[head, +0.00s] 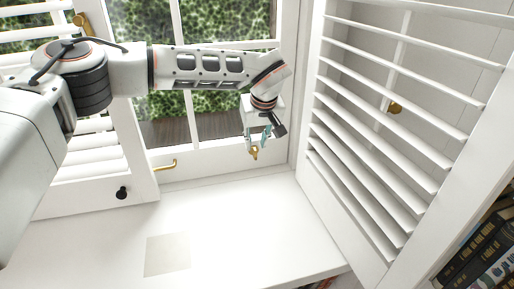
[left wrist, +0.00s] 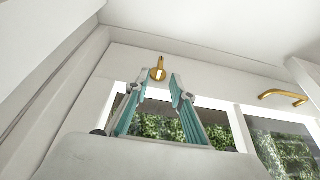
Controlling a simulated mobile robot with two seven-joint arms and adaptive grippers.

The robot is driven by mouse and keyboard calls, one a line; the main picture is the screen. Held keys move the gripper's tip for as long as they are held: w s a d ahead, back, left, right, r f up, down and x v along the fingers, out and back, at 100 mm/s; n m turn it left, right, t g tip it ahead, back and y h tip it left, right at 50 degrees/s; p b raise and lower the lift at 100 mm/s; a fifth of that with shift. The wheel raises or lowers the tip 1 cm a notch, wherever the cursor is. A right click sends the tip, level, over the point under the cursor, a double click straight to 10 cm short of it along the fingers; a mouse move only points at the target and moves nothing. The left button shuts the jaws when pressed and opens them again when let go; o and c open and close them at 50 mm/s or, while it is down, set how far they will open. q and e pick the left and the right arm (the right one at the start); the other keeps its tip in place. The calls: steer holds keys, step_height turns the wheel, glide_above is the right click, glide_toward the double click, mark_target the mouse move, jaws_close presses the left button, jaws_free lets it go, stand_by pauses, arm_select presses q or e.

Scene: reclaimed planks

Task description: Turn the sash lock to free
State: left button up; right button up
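The sash lock (head: 254,153), a small brass fitting, sits on the bottom rail of the window, toward the right. The left wrist view shows it more closely as a brass piece (left wrist: 159,72) with a short lever, on the white rail. My left gripper (head: 259,142) is at the lock, with its two teal fingers spread. In the left wrist view the fingertips (left wrist: 158,87) stand apart, and the brass piece shows between and just beyond them. I cannot tell whether a finger touches it. My right gripper is not in view.
A brass handle (head: 166,165) is farther left on the same rail. A louvred shutter (head: 375,130) stands open on the right, close to my left gripper. The white sill (head: 240,225) is clear except for a pale square (head: 167,254).

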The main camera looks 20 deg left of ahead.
mark_target(255, 149)
arm_select(q)
steer(key=shift+x, duration=1.15)
steer(key=shift+w+f+b, duration=0.2)
steer(key=shift+f+b, duration=0.15)
steer(key=shift+f, duration=0.2)
steer(key=shift+r, duration=0.15)
jaws_close()
